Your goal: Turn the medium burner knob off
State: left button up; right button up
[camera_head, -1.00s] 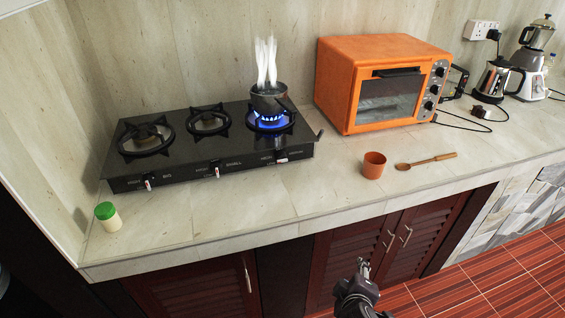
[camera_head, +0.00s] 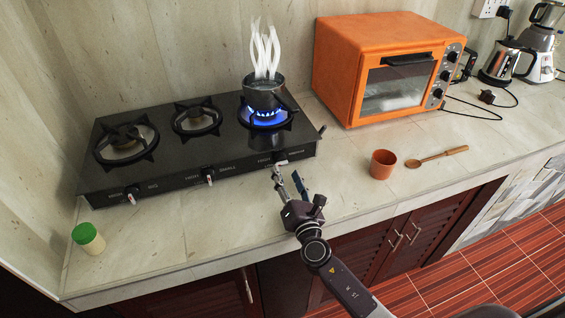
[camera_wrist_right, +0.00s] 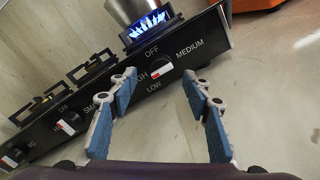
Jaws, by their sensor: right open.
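The black stove (camera_head: 215,150) stands on the counter with a row of knobs along its front. The medium burner knob (camera_wrist_right: 162,70), with a white and red grip, is turned sideways near the HIGH mark in the right wrist view. Its blue flame (camera_head: 265,117) burns under a steaming pot (camera_head: 263,92). My right gripper (camera_head: 287,175) is open and empty just in front of this knob; in the right wrist view (camera_wrist_right: 158,84) the knob appears between the two blue-padded fingertips, with no clear contact. My left gripper is not in view.
The small burner knob (camera_head: 209,176) and big burner knob (camera_head: 131,197) are to the left. An orange oven (camera_head: 378,68), orange cup (camera_head: 383,164) and wooden spoon (camera_head: 437,157) are to the right. A green-lidded jar (camera_head: 88,239) stands front left.

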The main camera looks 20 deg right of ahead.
aim_at(282, 164)
jog(key=w, duration=0.3)
jog(key=shift+w+f, duration=0.1)
jog(key=shift+w+d, duration=0.1)
jog(key=shift+w, duration=0.8)
jog(key=c, duration=0.5)
jog(key=shift+c, duration=1.1)
jog(key=c, duration=0.4)
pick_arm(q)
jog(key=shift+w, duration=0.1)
pick_arm(e)
jog(key=shift+c, duration=0.2)
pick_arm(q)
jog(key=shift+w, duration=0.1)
pick_arm(e)
jog(key=shift+f+m, duration=0.1)
jog(key=shift+m, duration=0.2)
